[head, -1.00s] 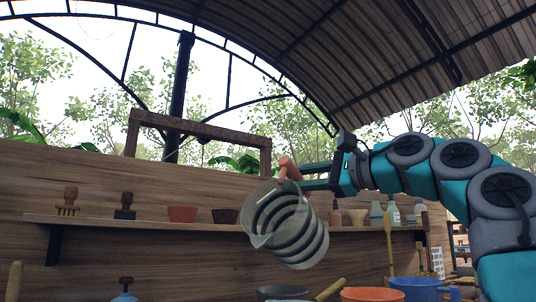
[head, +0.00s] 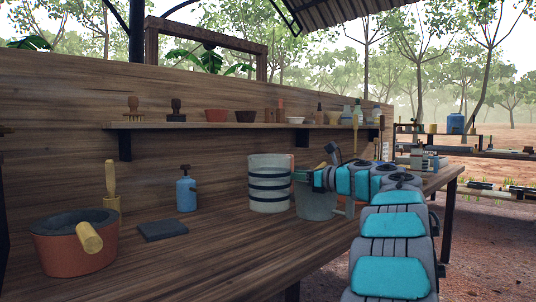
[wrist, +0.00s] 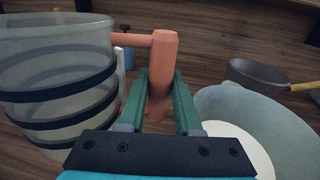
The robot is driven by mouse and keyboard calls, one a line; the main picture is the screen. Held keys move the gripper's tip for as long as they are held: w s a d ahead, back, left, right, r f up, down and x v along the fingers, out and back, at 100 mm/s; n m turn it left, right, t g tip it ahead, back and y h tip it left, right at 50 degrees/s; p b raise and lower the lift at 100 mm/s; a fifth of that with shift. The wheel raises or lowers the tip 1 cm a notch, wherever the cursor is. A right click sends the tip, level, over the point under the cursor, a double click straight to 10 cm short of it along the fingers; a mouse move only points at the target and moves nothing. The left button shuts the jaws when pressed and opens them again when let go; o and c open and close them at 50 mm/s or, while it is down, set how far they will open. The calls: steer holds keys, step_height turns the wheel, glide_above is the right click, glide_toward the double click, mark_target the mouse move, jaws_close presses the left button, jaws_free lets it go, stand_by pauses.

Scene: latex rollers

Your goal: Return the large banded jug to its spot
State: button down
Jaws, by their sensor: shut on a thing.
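The large banded jug (head: 270,186) is translucent with dark bands. It stands upright at the bench's (head: 210,245) surface in the head view; I cannot tell whether its base touches the wood. In the wrist view the jug (wrist: 55,85) fills the left side, with its orange handle (wrist: 164,50) between my fingers. My gripper (wrist: 160,88) is shut on that handle. In the head view my gripper (head: 312,178) is right of the jug, partly hiding a grey bucket (head: 316,203).
The bucket (wrist: 222,105), with something white inside, is close on the right in the wrist view. A dark pan (wrist: 262,78) lies beyond. A blue bottle (head: 186,192), dark slab (head: 162,230) and terracotta pot (head: 75,250) stand left. A shelf (head: 180,125) runs above.

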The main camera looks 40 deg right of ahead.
steer(key=shift+f, duration=0.2)
steer(key=shift+f+b, duration=0.1)
steer(key=shift+b, duration=0.35)
steer(key=shift+f+b, duration=0.2)
steer(key=shift+b, duration=0.15)
step_height(320, 180, down, 5)
steer(key=b, duration=0.5)
steer(key=shift+f, duration=0.1)
steer(key=shift+f+b, duration=0.65)
steer(key=shift+b, duration=0.3)
steer(key=c, duration=0.5)
jaws_free()
steer(key=shift+s, duration=0.15)
steer(key=shift+v, duration=3.8)
